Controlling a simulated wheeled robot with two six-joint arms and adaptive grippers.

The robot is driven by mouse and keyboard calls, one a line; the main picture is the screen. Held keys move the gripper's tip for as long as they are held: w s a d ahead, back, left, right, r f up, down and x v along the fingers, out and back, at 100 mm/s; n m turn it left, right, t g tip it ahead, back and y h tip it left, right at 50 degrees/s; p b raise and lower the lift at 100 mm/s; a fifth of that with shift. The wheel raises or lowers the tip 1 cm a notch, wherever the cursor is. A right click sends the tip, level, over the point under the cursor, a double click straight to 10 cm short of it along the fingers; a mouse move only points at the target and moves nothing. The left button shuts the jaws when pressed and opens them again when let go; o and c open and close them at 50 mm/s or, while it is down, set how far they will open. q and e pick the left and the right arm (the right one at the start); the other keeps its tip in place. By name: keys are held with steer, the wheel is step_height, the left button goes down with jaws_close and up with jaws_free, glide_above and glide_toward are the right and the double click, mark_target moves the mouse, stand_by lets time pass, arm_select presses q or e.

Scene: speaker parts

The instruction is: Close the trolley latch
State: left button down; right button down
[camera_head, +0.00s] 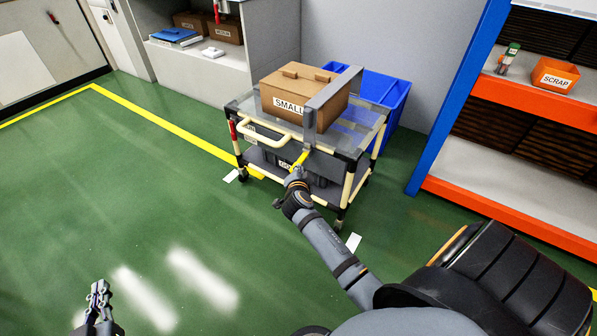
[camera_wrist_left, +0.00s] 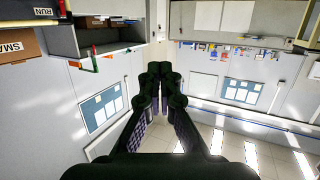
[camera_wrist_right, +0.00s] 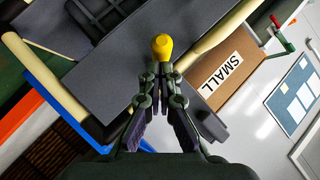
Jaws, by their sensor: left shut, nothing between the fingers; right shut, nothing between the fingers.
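The trolley (camera_head: 345,190) has cream rails and black corners and stands at the middle right of the head view. A grey bar (camera_head: 310,125) stands at its front beside the SMALL box, with an arm reaching back over the box's right side. A yellow knob (camera_head: 301,158) shows below the bar and also in the right wrist view (camera_wrist_right: 163,46). My right gripper (camera_head: 296,173) is shut and empty, its tips (camera_wrist_right: 162,72) right at the knob; I cannot tell whether they touch. My left gripper (camera_head: 101,288) is shut and empty, low over the floor at the left.
The SMALL cardboard box (camera_head: 300,92) sits on the trolley's top. A blue crate (camera_head: 385,90) is behind it. An orange and blue shelf (camera_head: 500,185) with a SCRAP bin (camera_head: 555,77) is at right. Green floor (camera_head: 150,200) is clear at left.

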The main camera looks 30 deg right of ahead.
arm_select(q)
steer(key=shift+w+r, duration=0.1)
steer(key=shift+r, duration=0.2)
arm_select(e)
steer(key=shift+w, duration=0.1)
arm_select(q)
steer(key=shift+t, duration=0.3)
